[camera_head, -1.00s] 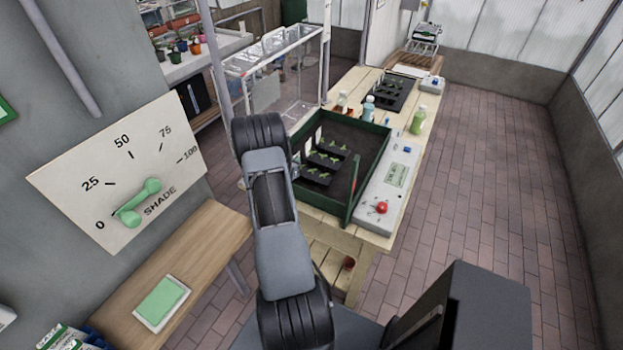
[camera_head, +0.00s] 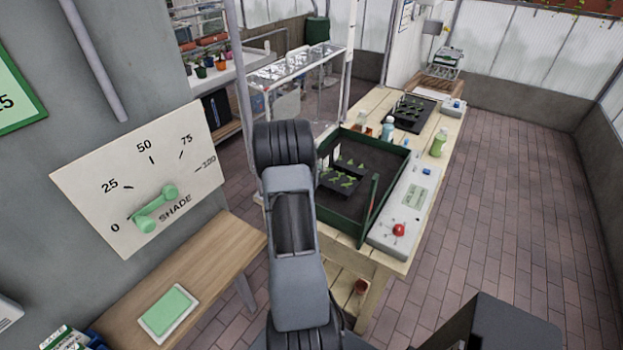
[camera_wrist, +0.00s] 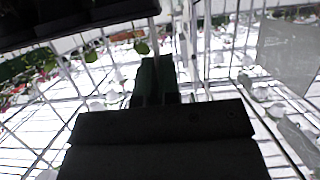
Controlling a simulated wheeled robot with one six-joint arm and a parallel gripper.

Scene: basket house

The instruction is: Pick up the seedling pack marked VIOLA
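Dark seedling packs (camera_head: 340,180) with green sprouts sit in the green-walled crate (camera_head: 374,213) on the wooden bench in the head view. No VIOLA marking is readable, so I cannot tell which pack it is. My arm covers the crate's left side and hides my gripper in the head view. In the wrist view, my gripper (camera_wrist: 155,82) is a dark shape at the centre. Whether its fingers are apart or closed on something is unclear. A black tray-like thing (camera_wrist: 75,20) with green leaves below its edge fills the upper left; its marking is not visible.
A control box with a red button (camera_head: 398,230) stands right of the crate. Bottles (camera_head: 439,145) and a black seedling tray (camera_head: 411,113) stand behind it. A clear-walled frame (camera_head: 300,75) is back left. The brick floor at right is open.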

